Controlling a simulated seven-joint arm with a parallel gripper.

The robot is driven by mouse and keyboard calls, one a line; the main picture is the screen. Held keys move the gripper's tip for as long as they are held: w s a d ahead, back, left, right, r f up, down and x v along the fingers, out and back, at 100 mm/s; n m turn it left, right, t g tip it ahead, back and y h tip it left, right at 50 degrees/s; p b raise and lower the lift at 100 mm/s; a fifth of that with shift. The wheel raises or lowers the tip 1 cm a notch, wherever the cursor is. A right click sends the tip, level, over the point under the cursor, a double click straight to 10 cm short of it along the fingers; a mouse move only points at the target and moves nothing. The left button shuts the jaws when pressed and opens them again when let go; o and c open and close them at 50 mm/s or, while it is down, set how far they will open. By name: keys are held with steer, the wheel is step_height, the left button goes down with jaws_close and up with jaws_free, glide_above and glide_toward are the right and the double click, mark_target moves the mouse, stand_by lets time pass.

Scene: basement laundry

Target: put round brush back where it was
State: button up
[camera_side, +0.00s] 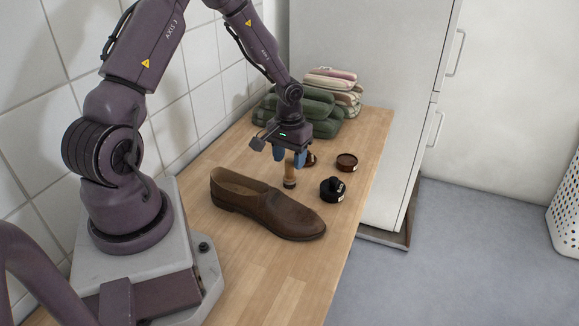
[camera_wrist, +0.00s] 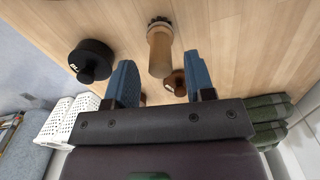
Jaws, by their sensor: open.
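The round brush (camera_side: 290,174) has a light wooden handle and a dark bristle end. It stands upright on the wooden worktop, bristles down, just beyond the toe side of a brown shoe (camera_side: 262,208). My gripper (camera_side: 289,160) is directly above it, pointing down, with its blue fingers apart around the upper handle. In the wrist view, the brush (camera_wrist: 160,50) shows between the open fingers (camera_wrist: 160,80), with a gap on each side. Its original place cannot be told from these frames.
A black knobbed round item (camera_side: 332,190) stands right of the brush. A brown round tin (camera_side: 347,162) sits behind it; another brown item (camera_side: 311,159) is partly hidden by my gripper. Folded green towels (camera_side: 310,104) fill the back. The front worktop (camera_side: 270,275) is clear.

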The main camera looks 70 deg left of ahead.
step_height(320, 180, up, 9)
steer(key=shift+d+f, duration=0.1)
steer(key=shift+f, duration=0.1)
steer(key=s+d+r+m+t+y, duration=0.25)
steer(key=d+r, duration=0.55)
steer(key=r, duration=0.4)
steer(key=s+d+r+m+t+h, duration=0.2)
steer(key=s+d+r+m+t, duration=0.1)
steer(key=s+d+r, duration=0.4)
steer(key=s+d+m, duration=0.1)
steer(key=s+d, duration=0.2)
steer(key=s, duration=0.1)
steer(key=shift+s+r+m, duration=0.3)
steer(key=shift+s+m, duration=0.05)
